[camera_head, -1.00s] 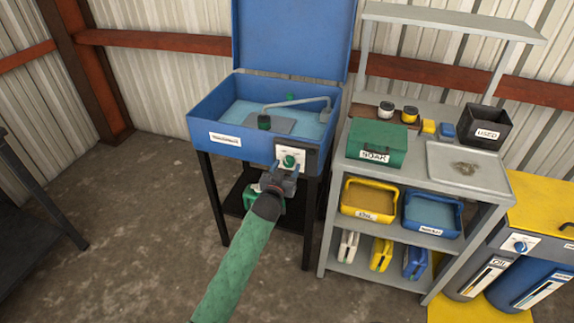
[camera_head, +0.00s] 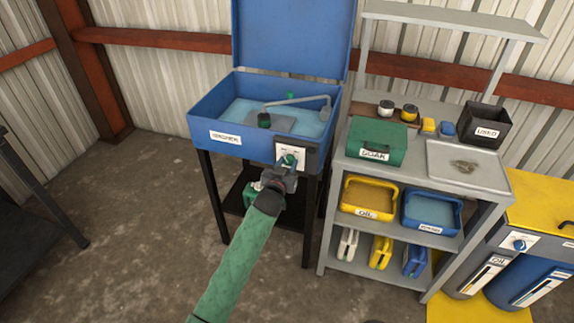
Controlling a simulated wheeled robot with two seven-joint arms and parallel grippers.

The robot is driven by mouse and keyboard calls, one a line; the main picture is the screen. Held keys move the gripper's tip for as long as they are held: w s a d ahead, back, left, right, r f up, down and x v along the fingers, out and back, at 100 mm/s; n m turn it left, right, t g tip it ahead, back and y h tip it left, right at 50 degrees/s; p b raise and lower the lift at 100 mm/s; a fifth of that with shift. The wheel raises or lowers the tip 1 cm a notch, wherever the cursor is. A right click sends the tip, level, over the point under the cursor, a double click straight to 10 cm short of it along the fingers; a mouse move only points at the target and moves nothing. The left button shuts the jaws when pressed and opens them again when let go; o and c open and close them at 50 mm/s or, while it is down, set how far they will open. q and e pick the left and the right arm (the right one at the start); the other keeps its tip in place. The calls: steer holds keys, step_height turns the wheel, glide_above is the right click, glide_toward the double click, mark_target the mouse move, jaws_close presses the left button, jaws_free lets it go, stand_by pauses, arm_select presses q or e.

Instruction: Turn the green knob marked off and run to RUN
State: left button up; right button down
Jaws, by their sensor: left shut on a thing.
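The green knob (camera_head: 287,160) sits on a white plate (camera_head: 296,151) on the front right of the blue wash basin (camera_head: 216,124). My left gripper (camera_head: 284,169) is at the knob, shut on it, with its green-sleeved arm coming up from below. The gripper covers the lower part of the knob and plate. The marks on the plate are too small to read, so I cannot tell which setting the knob points to. My right gripper is not in view.
A grey shelf unit (camera_head: 469,181) with a green SOAK box (camera_head: 378,142), yellow and blue bins and several jugs stands right of the basin. The basin's lid (camera_head: 293,36) is up.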

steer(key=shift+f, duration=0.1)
arm_select(q)
steer(key=m, duration=0.4)
steer(key=shift+p, duration=0.3)
steer(key=m, duration=0.7)
steer(key=shift+m+p, duration=0.3)
steer(key=shift+m, duration=0.1)
steer(key=shift+a+m, duration=0.1)
steer(key=shift+m, duration=0.7)
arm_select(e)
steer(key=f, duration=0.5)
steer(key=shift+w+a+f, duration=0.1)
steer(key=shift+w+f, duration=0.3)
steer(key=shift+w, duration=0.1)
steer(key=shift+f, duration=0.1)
